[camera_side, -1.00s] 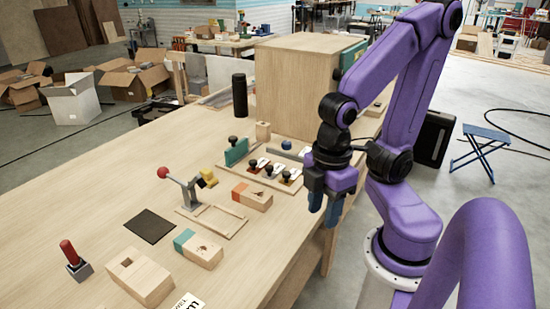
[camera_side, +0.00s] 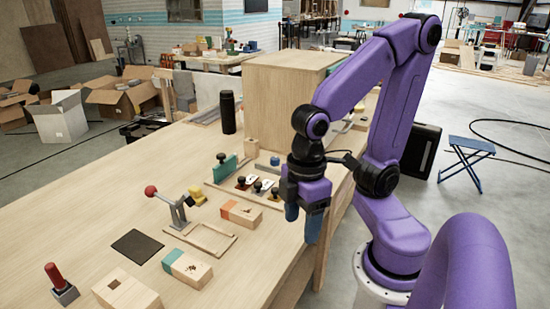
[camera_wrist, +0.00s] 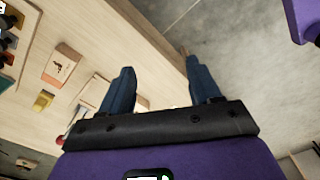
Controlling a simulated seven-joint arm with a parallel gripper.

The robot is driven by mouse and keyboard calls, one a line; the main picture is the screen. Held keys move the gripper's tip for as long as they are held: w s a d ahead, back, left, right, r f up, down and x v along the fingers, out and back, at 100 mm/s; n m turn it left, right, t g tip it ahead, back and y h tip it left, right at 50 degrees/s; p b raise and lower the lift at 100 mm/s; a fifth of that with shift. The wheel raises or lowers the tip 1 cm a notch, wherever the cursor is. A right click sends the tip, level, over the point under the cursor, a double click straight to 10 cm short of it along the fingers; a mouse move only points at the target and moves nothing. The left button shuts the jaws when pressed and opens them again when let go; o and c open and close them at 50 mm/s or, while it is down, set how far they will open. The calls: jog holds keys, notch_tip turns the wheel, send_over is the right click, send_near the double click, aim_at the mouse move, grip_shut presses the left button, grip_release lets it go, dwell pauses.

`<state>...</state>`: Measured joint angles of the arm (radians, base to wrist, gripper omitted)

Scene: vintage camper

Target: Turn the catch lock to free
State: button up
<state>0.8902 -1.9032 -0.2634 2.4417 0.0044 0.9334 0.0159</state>
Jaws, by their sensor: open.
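I cannot tell for sure which fixture is the catch lock. A row of black knobs (camera_side: 257,186) with white plates sits on a board on the bench, partly hidden by my gripper. A teal upright plate (camera_side: 224,168) with a dark knob stands at the board's left end. A lever with a red knob (camera_side: 150,191) and yellow tip stands on a grey bracket nearer the front. My gripper (camera_side: 302,226) hangs pointing down at the bench's right edge, right of the knobs. Its blue fingers (camera_wrist: 160,66) are apart and empty in the wrist view.
An orange-ended wooden block (camera_side: 241,213) and a teal-ended block (camera_side: 187,267) lie on the bench. A large wooden box (camera_side: 290,100) stands behind my gripper. A black bottle (camera_side: 228,112) stands at the back. A dark mat (camera_side: 137,246) lies near the front.

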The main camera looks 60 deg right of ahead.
jog(key=w+d+r+m, duration=0.1)
jog(key=w+r+m, duration=0.1)
jog(key=w+m, duration=0.35)
jog(key=w+d+r+m, duration=0.1)
jog(key=w+d+m, duration=0.1)
jog(key=w, duration=0.7)
jog(key=w+d+r+m, duration=0.2)
jog(key=w+d+m, duration=0.3)
jog(key=w+d, duration=0.45)
jog(key=m, duration=1)
send_over(275, 158)
jog(key=s, duration=0.1)
jog(key=f, duration=1.8)
jog(key=shift+w+a, duration=0.15)
jog(key=shift+w, duration=0.2)
jog(key=c, duration=1)
